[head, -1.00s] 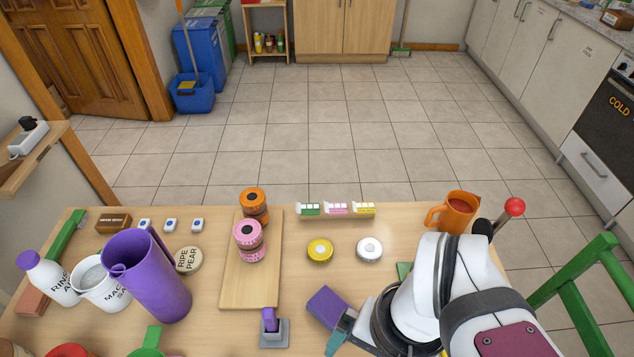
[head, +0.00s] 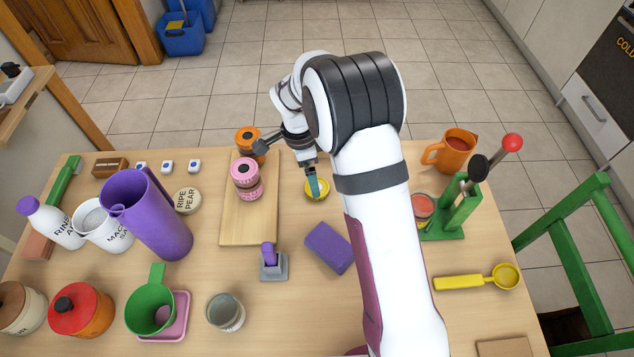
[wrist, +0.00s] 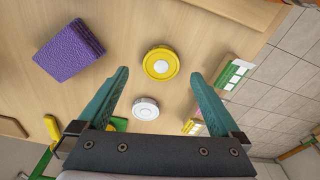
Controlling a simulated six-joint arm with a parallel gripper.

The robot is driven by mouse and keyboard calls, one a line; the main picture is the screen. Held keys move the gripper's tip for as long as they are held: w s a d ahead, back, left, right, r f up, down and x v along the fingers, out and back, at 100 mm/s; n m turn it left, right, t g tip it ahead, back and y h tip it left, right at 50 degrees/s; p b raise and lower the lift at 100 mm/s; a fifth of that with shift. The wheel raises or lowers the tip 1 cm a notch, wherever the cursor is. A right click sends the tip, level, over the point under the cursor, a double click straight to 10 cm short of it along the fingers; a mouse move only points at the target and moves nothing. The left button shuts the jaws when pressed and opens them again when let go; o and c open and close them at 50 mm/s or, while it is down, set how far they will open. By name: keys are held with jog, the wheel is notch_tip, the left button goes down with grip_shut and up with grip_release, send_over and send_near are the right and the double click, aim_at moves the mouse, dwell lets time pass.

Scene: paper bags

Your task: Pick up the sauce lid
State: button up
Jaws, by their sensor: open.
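A round yellow lid-like disc (head: 325,188) with a pale centre lies flat on the table; it also shows in the wrist view (wrist: 161,63). A white disc (wrist: 145,108) of similar shape lies beside it and is hidden behind my arm in the head view. No label on either disc is readable, so I cannot tell which is the sauce lid. My gripper (wrist: 158,79) is open and empty, its teal fingers apart on either side of the yellow disc in the picture. In the head view my gripper (head: 313,184) is over the yellow disc; its exact height is unclear.
A wooden board (head: 240,225) with pink (head: 246,175) and orange (head: 246,138) round stacks stands close on the left. A purple block (head: 328,248) lies nearer. An orange mug (head: 450,152) and a green rack (head: 455,215) stand right. Small labelled cards (wrist: 235,75) lie near the far edge.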

jog(key=f, duration=0.2)
jog(key=d+f, duration=0.1)
jog(key=f, duration=0.2)
jog(key=shift+w+d+f, duration=0.2)
jog(key=shift+w+f, duration=0.1)
jog(key=shift+f, duration=0.05)
jog(key=c, duration=1.2)
jog(key=shift+c, duration=0.2)
jog(key=shift+r, duration=0.15)
jog(key=shift+r, duration=0.35)
jog(key=r, duration=0.2)
jog(key=d+r, duration=0.1)
jog(key=r, duration=0.1)
jog(key=shift+s+d, duration=0.1)
jog(key=shift+s, duration=0.1)
jog(key=s+d+r+m, duration=0.2)
jog(key=s+d+r, duration=0.1)
jog(key=d, duration=0.4)
jog(key=s+d+r+m, duration=0.2)
jog(key=d+r, duration=0.2)
jog(key=d, duration=0.3)
jog(key=s+d+r+m, duration=0.2)
jog(key=s+d+r, duration=0.1)
jog(key=d, duration=0.4)
jog(key=shift+s+r+g, duration=0.3)
jog(key=shift+r, duration=0.3)
